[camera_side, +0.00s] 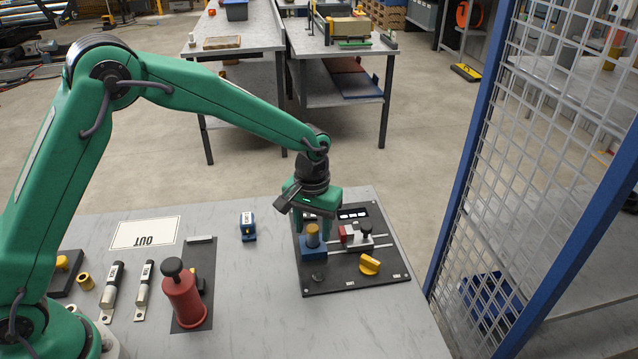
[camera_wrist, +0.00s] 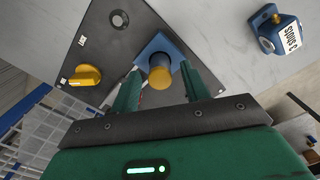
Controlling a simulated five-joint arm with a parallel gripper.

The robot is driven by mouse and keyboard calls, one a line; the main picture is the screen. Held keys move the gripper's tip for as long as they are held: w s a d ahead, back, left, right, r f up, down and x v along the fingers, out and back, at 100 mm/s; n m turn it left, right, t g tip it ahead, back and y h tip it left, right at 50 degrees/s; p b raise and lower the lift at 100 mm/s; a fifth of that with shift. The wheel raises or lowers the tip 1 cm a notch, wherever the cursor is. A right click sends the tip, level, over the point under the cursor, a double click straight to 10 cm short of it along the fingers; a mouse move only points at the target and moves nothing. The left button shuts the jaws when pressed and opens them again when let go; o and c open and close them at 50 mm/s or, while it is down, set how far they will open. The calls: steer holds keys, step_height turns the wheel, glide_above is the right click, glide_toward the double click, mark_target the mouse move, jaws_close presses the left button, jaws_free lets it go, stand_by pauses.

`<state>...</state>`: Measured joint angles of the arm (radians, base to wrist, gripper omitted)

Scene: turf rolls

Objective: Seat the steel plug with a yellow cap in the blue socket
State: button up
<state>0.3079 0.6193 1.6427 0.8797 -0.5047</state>
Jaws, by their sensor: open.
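The steel plug with a yellow cap (camera_side: 313,231) stands upright at the blue socket (camera_side: 314,254) on the dark panel. Its cap (camera_wrist: 160,78) shows end-on in the wrist view, over the blue socket (camera_wrist: 157,44). The cap hides most of the steel body, so I cannot tell how deep the plug sits. My gripper (camera_side: 312,236) points down over the plug. In the wrist view its two green fingers (camera_wrist: 160,72) are open, one on each side of the cap, with gaps visible.
The dark panel (camera_side: 345,282) also carries a yellow knob (camera_side: 369,264) and a red-and-grey slider (camera_side: 356,236) close right of the socket. A blue block (camera_side: 248,227) stands left of the panel. A red cylinder (camera_side: 183,300) stands farther left. A mesh fence (camera_side: 540,150) rises at right.

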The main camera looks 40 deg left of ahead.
mark_target(313, 227)
step_height(313, 227, up, 11)
steer(key=shift+f, duration=0.2)
stand_by(0.3)
stand_by(0.4)
steer(key=s+a+r+m+t, duration=0.1)
steer(key=s+a+r+t, duration=0.2)
steer(key=s+a+r, duration=0.7)
steer(key=s+a+f+m+t, duration=0.1)
steer(key=s+a, duration=0.4)
steer(key=s, duration=1)
steer(key=shift+s+t, duration=0.2)
steer(key=shift+t, duration=0.6)
